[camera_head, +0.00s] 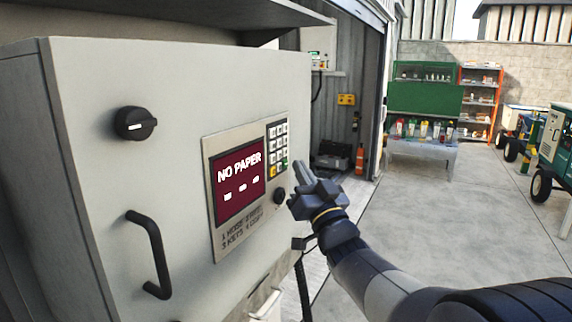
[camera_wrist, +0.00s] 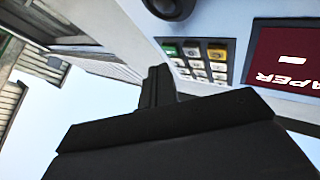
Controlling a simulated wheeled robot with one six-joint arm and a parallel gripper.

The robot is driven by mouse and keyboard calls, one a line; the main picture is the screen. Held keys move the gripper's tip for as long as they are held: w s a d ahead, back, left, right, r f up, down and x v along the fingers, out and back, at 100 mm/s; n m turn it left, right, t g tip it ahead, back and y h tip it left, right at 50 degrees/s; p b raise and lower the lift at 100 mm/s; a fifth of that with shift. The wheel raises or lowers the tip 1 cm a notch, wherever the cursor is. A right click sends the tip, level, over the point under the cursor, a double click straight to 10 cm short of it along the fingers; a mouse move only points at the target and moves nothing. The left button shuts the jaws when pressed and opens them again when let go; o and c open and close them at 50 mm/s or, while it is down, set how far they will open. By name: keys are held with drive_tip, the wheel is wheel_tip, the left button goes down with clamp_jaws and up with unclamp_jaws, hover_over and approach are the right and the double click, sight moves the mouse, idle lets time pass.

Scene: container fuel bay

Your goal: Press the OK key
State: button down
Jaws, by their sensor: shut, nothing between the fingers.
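A keypad (camera_head: 278,146) with several pale keys is on the front of a grey cabinet (camera_head: 95,90), right of a dark red screen (camera_head: 238,178) that reads "NO PAPER". A green key (camera_head: 285,163) is at the keypad's bottom right; its label is too small to read. In the wrist view the keypad (camera_wrist: 199,64) appears rotated, with the green key (camera_wrist: 170,50) at its upper left. My gripper (camera_head: 302,172) is shut and empty, to the right of the keypad and apart from the panel. Its fingers (camera_wrist: 158,88) also show in the wrist view, beside the keypad.
A black round knob (camera_head: 279,195) sits just below the keypad. The cabinet also has a rotary switch (camera_head: 135,123) and a black handle (camera_head: 150,254). A shelf overhangs the cabinet. Open floor (camera_head: 420,215) lies to the right.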

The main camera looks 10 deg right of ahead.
idle(0.6)
drive_tip(key=shift+w+a+b, duration=0.3)
drive_tip(key=shift+a+b, duration=0.05)
drive_tip(key=shift+b, duration=0.1)
drive_tip(key=shift+w+a+b, duration=0.2)
drive_tip(key=shift+a+b, duration=0.1)
idle(0.5)
idle(0.3)
drive_tip(key=shift+s+d+b, duration=0.3)
drive_tip(key=shift+s+d, duration=0.2)
drive_tip(key=shift+d, duration=0.15)
drive_tip(key=shift+s+d, duration=0.75)
drive_tip(key=shift+d, duration=0.25)
drive_tip(key=shift+s+d, duration=0.7)
drive_tip(key=shift+d, duration=0.3)
